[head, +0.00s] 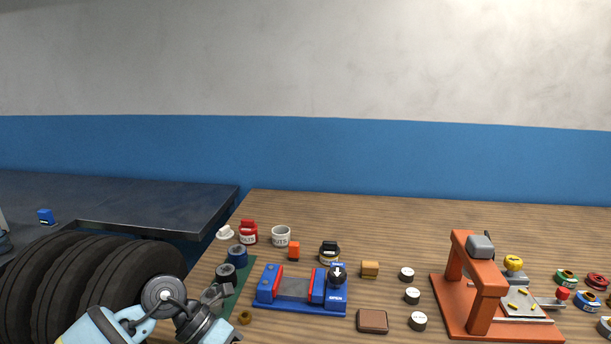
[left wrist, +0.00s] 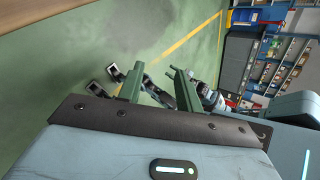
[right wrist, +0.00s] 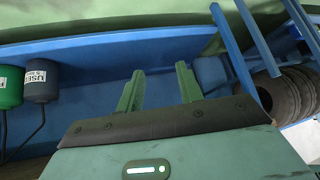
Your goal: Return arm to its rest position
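My left arm (head: 165,305) rises at the bottom left of the head view, a light blue link with a dark round joint, in front of the black tyres and the bench's left end. My left gripper (left wrist: 157,75) shows in the left wrist view with its two green fingers apart and nothing between them, above green floor. My right gripper (right wrist: 159,72) shows in the right wrist view with its green fingers apart and empty, facing a blue surface. I cannot make out either gripper's fingers in the head view, and my right arm is not seen there.
The wooden bench (head: 400,215) holds a blue vise (head: 297,289), an orange press (head: 462,270), pots and small parts. Black tyres (head: 60,285) stand left of it, by a dark table (head: 110,195).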

